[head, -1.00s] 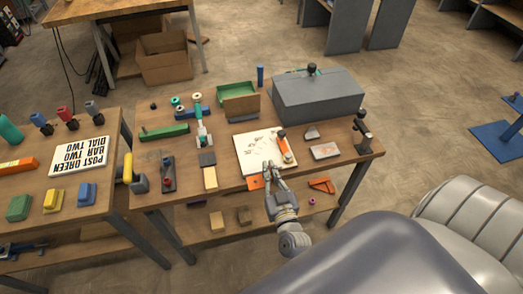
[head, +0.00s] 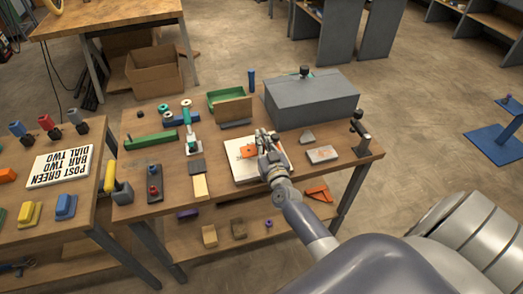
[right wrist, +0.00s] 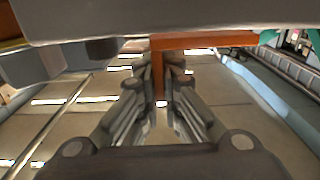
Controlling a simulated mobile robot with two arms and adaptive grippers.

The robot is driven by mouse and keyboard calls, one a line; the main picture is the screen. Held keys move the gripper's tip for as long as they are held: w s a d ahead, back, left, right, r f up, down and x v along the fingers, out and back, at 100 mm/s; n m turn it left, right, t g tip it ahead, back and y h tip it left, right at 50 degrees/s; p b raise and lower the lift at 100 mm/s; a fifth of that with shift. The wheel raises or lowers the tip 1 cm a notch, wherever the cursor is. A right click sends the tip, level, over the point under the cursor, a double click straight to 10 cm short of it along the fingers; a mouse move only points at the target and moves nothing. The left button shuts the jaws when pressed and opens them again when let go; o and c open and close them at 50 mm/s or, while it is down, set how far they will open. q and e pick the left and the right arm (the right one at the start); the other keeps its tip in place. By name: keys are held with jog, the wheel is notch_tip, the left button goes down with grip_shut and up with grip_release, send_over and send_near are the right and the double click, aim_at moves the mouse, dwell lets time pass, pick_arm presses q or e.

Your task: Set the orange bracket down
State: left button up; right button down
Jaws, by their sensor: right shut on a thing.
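My right gripper (head: 264,145) is shut on an orange bracket (head: 248,151), which shows at the left of the fingers over the white board (head: 239,169) on the middle workbench. In the right wrist view the bracket (right wrist: 205,40) shows as an orange bar with a leg between the fingers (right wrist: 160,95). I cannot tell whether the bracket touches the board. My gripper and wrist hide much of the board and what lies on it. My left gripper is not in view.
A grey box (head: 310,100) stands behind and right of the board. A green tray (head: 226,98) is behind it. A grey block (head: 322,154) and a dark post stand (head: 362,138) are at the right.

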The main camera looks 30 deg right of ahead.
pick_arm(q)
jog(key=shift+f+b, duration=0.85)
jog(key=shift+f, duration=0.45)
pick_arm(e)
jog(key=shift+s+a+f, duration=0.1)
jog(key=shift+f, duration=1.3)
jog(key=shift+f, duration=0.1)
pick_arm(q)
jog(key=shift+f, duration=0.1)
pick_arm(e)
jog(key=c, duration=1.8)
grip_release()
jog(key=shift+f, duration=0.1)
